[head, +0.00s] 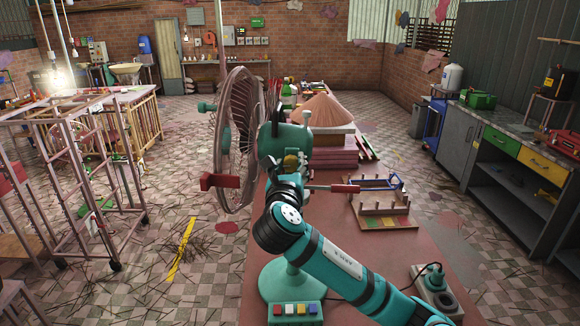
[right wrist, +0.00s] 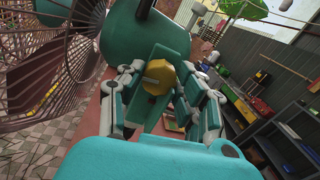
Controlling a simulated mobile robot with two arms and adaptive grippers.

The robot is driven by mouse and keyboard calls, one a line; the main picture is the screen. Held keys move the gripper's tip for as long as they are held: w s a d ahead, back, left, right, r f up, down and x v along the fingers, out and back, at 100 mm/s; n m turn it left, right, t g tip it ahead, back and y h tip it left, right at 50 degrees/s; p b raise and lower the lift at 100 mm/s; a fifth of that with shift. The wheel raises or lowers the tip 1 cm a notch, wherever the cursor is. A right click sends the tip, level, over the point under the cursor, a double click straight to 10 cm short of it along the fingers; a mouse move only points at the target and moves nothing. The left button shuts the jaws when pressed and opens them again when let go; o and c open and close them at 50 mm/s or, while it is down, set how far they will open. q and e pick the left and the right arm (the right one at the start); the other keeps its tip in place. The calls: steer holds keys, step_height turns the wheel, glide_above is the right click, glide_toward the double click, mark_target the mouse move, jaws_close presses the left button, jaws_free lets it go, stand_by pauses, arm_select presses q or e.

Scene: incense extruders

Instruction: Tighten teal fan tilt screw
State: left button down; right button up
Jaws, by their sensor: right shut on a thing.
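The teal fan (head: 284,142) stands on the red-brown table, its round teal base (head: 292,281) near the front. Its wire cage (head: 238,130) faces left. In the right wrist view the cage (right wrist: 55,50) is at upper left and the teal fan body (right wrist: 135,40) fills the top middle. A yellow tilt screw (right wrist: 158,76) shows on the fan's neck. My right gripper (head: 290,165) is at the neck below the motor housing. In the right wrist view my right gripper (right wrist: 160,88) has its fingers on both sides of the yellow screw, shut on it. My left gripper is not in view.
Colored push buttons (head: 295,310) sit at the fan's base. A power strip (head: 437,290) lies at the table's right edge. A brown powder heap (head: 321,110) is behind the fan.

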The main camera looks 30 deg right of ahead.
steer(key=shift+m, duration=0.3)
steer(key=m, duration=0.4)
steer(key=shift+m, duration=0.4)
steer(key=m, duration=0.4)
steer(key=shift+s+d+f+m, duration=0.1)
steer(key=shift+m, duration=0.2)
steer(key=m+b, duration=0.1)
steer(key=m, duration=0.3)
steer(key=shift+f+m+b, duration=0.1)
steer(key=shift+m+b, duration=0.45)
steer(key=shift+m, duration=1.85)
steer(key=o, duration=1.1)
steer(key=shift+o, duration=0.2)
